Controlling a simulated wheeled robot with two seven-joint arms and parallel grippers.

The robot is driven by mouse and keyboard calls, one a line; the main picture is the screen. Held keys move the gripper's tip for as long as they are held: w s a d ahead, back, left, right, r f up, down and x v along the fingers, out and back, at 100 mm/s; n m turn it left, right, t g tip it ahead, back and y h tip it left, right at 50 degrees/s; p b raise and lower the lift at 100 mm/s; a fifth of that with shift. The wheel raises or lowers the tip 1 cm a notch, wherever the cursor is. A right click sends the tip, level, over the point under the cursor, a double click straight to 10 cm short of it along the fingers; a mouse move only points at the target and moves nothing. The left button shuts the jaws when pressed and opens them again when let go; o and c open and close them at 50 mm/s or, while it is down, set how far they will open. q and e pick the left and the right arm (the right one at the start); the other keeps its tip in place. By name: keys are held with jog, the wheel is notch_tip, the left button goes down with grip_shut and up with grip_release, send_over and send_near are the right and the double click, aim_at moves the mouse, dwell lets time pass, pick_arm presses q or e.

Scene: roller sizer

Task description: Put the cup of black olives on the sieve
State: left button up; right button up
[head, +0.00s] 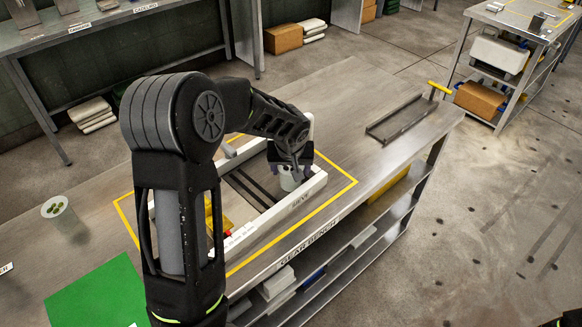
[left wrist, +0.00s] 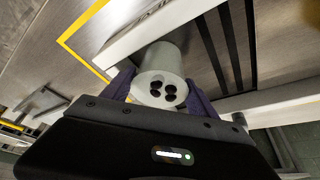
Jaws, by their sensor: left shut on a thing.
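My left gripper (head: 291,160) is shut on a pale grey cup (head: 290,181). In the left wrist view the cup (left wrist: 160,62) sits between the purple fingers of the gripper (left wrist: 158,92), and several black olives (left wrist: 164,91) show in its mouth. The sieve (head: 308,192) is a white-framed box with dark bars (head: 247,190), labelled SIEVE on its front wall. The cup is at the right end of the sieve, inside its frame in the head view. I cannot tell whether its base touches the bars.
Yellow tape (head: 343,188) outlines the area around the sieve. Red and yellow parts (head: 226,226) are at its left end. A cup with green olives (head: 54,206) and a green mat (head: 97,296) are at the left.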

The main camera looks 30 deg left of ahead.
pick_arm(q)
jog(key=shift+f, duration=0.1)
jog(key=o, duration=1)
jog(key=shift+f+b, duration=0.1)
jog(key=shift+b, duration=0.2)
jog(key=shift+o, duration=1.2)
jog(key=shift+r+p, duration=0.35)
jog(key=shift+p, duration=0.15)
jog(key=shift+d+r+b, duration=0.1)
jog(key=shift+r+b, duration=0.2)
jog(key=b+v, duration=0.1)
jog(key=v, duration=1)
jog(key=shift+s, duration=0.15)
